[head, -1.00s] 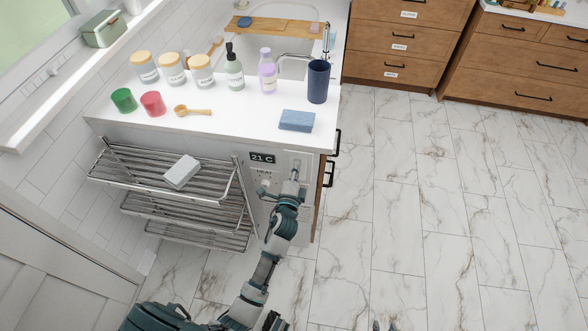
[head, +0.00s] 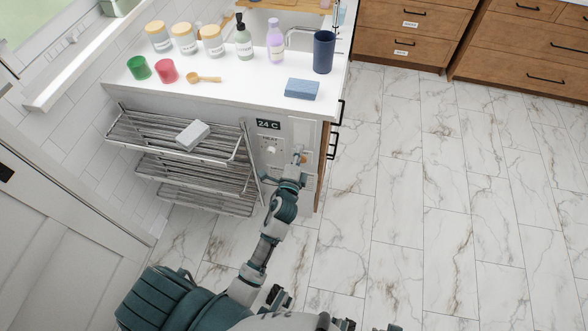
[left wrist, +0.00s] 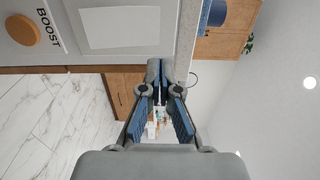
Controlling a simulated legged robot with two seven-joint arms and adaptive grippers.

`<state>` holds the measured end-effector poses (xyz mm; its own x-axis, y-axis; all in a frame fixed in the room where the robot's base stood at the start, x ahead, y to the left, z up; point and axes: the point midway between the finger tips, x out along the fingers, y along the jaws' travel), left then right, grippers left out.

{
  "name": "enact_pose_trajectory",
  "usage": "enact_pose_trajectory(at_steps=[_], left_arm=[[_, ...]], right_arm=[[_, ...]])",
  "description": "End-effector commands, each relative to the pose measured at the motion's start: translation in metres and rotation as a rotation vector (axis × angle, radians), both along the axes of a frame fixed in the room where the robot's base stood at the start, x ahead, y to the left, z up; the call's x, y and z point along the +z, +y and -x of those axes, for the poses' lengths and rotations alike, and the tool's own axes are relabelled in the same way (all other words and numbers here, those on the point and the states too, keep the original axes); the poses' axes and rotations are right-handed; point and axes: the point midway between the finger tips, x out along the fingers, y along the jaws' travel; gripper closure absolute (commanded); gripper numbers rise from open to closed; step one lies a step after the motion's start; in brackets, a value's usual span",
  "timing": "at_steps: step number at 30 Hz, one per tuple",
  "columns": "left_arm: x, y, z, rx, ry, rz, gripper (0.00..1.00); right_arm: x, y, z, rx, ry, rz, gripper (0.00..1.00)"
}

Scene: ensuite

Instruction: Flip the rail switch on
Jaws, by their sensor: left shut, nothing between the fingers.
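A pale control panel (head: 288,134) is set in the end face of the counter, beside the towel rail (head: 182,160). It has a display reading 24 C (head: 268,124) and a white knob (head: 271,150) under the word HEAT. In the left wrist view a round orange-brown button (left wrist: 22,30) sits by the word BOOST, beside a blank pale plate (left wrist: 120,30). My left gripper (head: 298,160) is at the panel's right part, shut and empty; its closed fingers also show in the left wrist view (left wrist: 160,85). I cannot make out a rail switch or tell whether the fingers touch the panel.
A grey-white block (head: 193,134) lies on the rail's top shelf. Jars, bottles, a blue sponge (head: 302,89) and a dark blue cup (head: 324,52) stand on the white counter (head: 240,90). Black handles (head: 334,143) project at the counter's right. The marble floor (head: 410,200) is clear.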

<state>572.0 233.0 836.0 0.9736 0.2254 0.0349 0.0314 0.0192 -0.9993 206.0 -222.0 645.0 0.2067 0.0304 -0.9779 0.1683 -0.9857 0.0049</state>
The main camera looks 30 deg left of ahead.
Motion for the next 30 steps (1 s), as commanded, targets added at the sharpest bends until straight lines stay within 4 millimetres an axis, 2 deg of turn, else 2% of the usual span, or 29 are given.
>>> enact_pose_trajectory(at_steps=[3,10,18,30], left_arm=[[0.002,-0.001,0.026,0.001,0.002,0.006,1.00],[0.006,-0.010,0.056,0.001,0.000,0.003,1.00],[0.009,-0.019,0.061,0.001,0.000,-0.006,1.00],[0.006,-0.010,0.061,0.001,0.001,0.004,1.00]], right_arm=[[-0.008,0.005,-0.003,0.001,0.001,0.002,0.60],[-0.018,0.004,-0.005,0.001,0.000,-0.001,0.60],[-0.022,-0.001,-0.006,0.003,0.000,-0.008,0.60],[-0.019,0.005,-0.005,0.002,0.001,-0.005,0.60]])
